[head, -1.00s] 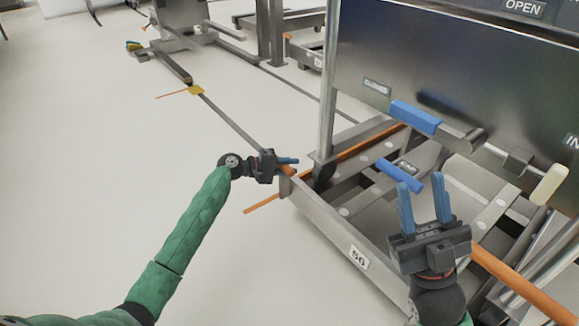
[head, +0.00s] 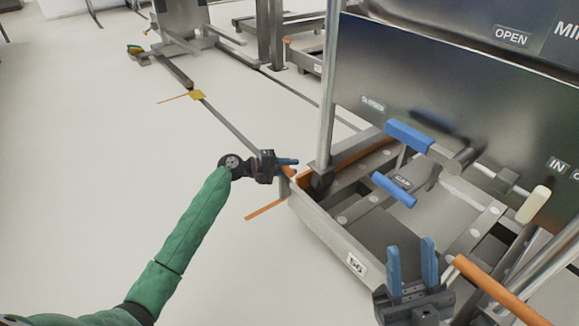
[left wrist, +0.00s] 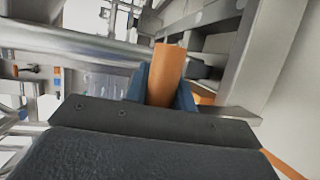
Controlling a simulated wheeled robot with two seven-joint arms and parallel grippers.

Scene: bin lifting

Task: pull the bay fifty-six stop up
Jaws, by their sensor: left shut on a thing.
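The bay marked 56 (head: 357,264) is a low grey steel frame at right in the head view. Its stop shows as an orange bar end (head: 289,173) at the frame's left corner. In the left wrist view an orange cylinder (left wrist: 167,70) stands between my blue fingers. My left gripper (head: 287,162) is shut on this orange stop at the corner; the fingers hide part of it. My right gripper (head: 411,262) is open and empty, with its blue fingers pointing up, in front of the frame's near side.
A steel panel (head: 430,130) with a blue handle (head: 408,136) and a cream knob (head: 533,204) stands above the frame. A blue bar (head: 394,190) sits inside the frame. An orange bar (head: 500,288) crosses at lower right. The floor at left is clear.

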